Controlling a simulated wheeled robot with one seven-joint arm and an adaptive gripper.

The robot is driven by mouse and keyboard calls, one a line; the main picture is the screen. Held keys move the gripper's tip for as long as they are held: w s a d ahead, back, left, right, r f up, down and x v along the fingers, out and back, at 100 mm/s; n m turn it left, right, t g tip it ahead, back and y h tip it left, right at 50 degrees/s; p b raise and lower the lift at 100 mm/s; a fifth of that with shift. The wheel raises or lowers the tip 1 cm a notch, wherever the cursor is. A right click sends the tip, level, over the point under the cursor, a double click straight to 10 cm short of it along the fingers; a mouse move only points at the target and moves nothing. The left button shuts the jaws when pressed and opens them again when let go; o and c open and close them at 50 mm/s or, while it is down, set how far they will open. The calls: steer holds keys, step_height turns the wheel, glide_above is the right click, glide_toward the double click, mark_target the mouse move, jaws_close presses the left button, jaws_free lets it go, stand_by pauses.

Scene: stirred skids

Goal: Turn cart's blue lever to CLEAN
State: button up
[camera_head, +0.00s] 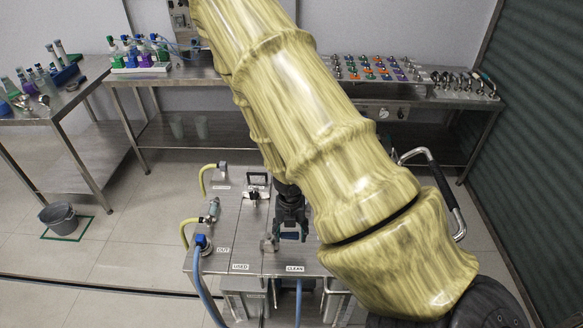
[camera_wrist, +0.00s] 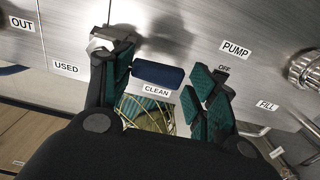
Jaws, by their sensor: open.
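The cart (camera_head: 225,245) has a steel top with USED and CLEAN labels near its front edge. In the wrist view the blue lever (camera_wrist: 160,75) is a dark blue cylindrical grip. It extends right from a metal pivot (camera_wrist: 103,40), just above the CLEAN label (camera_wrist: 157,91). The USED label (camera_wrist: 66,67) is further left. My gripper (camera_wrist: 168,68) is open, with one finger beside the lever's pivot end and the other right of its free end. In the head view my gripper (camera_head: 290,212) points down over the cart top; my arm hides part of the cart.
Other cart labels read OUT (camera_wrist: 22,24), PUMP (camera_wrist: 236,48) and FILL (camera_wrist: 267,105). Hoses and fittings (camera_head: 203,243) stand along the cart's left side. A black-and-chrome handle (camera_head: 440,180) rises at the right. Benches with racks stand behind; a bucket (camera_head: 58,217) is on the floor.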

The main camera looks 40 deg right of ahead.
steer(key=shift+w+r, duration=0.5)
steer(key=shift+r, duration=0.1)
steer(key=r, duration=0.2)
steer(key=s+r, duration=0.1)
steer(key=r, duration=0.2)
steer(key=shift+a, duration=0.1)
steer(key=shift+w+r, duration=0.2)
steer(key=shift+r, duration=0.45)
steer(key=shift+s+r, duration=0.2)
steer(key=shift+r, duration=2)
